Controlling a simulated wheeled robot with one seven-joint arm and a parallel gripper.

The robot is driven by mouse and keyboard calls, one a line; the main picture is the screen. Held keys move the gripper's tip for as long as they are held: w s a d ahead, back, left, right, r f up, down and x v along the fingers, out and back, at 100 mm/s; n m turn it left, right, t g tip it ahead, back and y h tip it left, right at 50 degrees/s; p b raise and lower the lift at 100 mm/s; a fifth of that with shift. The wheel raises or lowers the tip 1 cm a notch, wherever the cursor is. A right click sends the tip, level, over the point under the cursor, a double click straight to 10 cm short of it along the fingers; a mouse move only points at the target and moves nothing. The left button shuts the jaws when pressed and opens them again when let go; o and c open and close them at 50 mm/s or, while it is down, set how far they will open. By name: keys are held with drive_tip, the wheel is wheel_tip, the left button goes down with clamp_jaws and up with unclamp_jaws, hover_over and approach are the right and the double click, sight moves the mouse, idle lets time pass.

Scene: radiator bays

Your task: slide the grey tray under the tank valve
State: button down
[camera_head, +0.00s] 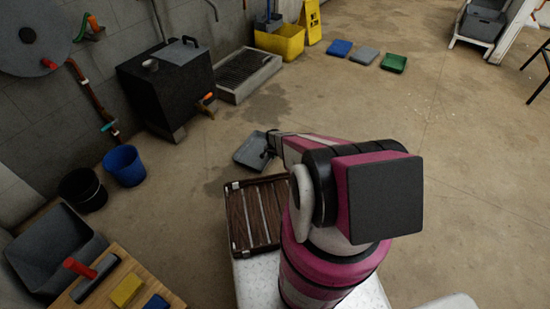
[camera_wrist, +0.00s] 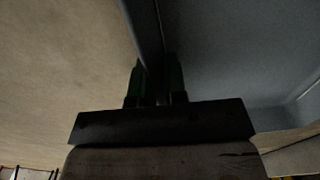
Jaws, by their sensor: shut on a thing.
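A grey tray (camera_head: 249,152) is on or just above the floor, in front of and to the right of the dark tank (camera_head: 165,85). The tank valve (camera_head: 207,99), with an orange handle, sticks out low on the tank's right side. The tray is apart from the valve, nearer to me. My gripper (camera_head: 270,147) is at the tray's right edge. In the wrist view, my gripper (camera_wrist: 157,82) is shut on the tray's wall (camera_wrist: 147,28), with the tray's inside (camera_wrist: 235,50) to the right. My arm hides part of the gripper in the head view.
A drain grate (camera_head: 247,74) with a raised rim lies right of the tank. A black bucket (camera_head: 82,188) and a blue bucket (camera_head: 124,165) stand left. A slatted wooden deck (camera_head: 256,214) is close to me. The floor between tray and tank looks clear.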

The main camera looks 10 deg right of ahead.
sight(234, 141)
drive_tip(key=shift+w+a, duration=1.35)
drive_tip(key=shift+w+a, duration=3.2)
drive_tip(key=shift+a, duration=0.1)
drive_tip(key=shift+w+a, duration=3.25)
drive_tip(key=shift+a, duration=0.1)
drive_tip(key=shift+w+a, duration=3.25)
drive_tip(key=shift+a, duration=0.1)
drive_tip(key=shift+c, duration=0.4)
unclamp_jaws()
